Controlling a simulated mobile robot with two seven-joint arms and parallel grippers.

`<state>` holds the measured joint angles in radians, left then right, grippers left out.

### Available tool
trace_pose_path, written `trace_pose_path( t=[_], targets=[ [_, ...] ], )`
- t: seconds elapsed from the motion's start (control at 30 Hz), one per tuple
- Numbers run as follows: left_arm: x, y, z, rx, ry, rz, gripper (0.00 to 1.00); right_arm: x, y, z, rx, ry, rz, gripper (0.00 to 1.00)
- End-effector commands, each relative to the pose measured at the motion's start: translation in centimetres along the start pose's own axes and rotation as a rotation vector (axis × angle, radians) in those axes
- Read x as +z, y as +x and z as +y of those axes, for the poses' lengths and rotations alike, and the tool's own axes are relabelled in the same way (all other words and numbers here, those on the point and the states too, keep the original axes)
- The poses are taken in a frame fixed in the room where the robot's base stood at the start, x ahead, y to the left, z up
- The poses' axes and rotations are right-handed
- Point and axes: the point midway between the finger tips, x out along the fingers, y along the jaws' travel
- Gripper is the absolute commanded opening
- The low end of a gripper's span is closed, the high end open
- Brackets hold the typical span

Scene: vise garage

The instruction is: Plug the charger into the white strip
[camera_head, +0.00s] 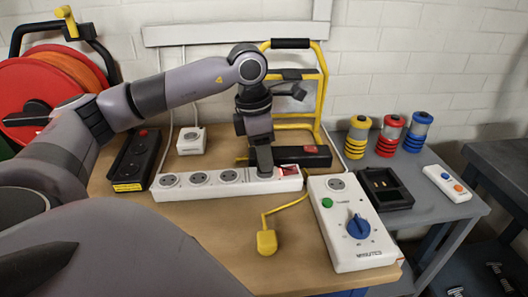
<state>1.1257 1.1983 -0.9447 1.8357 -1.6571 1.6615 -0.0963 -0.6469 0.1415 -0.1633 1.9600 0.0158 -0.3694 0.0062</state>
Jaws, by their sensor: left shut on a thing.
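The white strip (216,183) lies across the middle of the bench, with several round sockets showing along its left part and a red switch at its right end. My left gripper (264,166) points down over the strip, just left of the red switch. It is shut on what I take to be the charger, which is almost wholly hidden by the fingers. The fingertips come down close to the strip's top. I cannot tell whether the charger's pins are in a socket. My right gripper is not in view.
A black strip (137,158) and a white box (191,141) stand at left. A black block (304,156) lies behind the white strip. A yellow plug (266,242) lies in front, and a white timer box (347,228) at right. Bare wood shows front left of the yellow plug.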

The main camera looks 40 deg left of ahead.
Motion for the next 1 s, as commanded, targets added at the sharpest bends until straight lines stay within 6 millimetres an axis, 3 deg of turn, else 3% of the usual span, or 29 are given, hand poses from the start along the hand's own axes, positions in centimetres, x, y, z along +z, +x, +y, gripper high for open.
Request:
trace_pose_path(
  t=[1.0],
  targets=[
    [-0.09, 0.68, 0.00, 0.000, 0.000, 0.000, 0.12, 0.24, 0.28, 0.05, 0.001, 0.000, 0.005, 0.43]
  ],
)
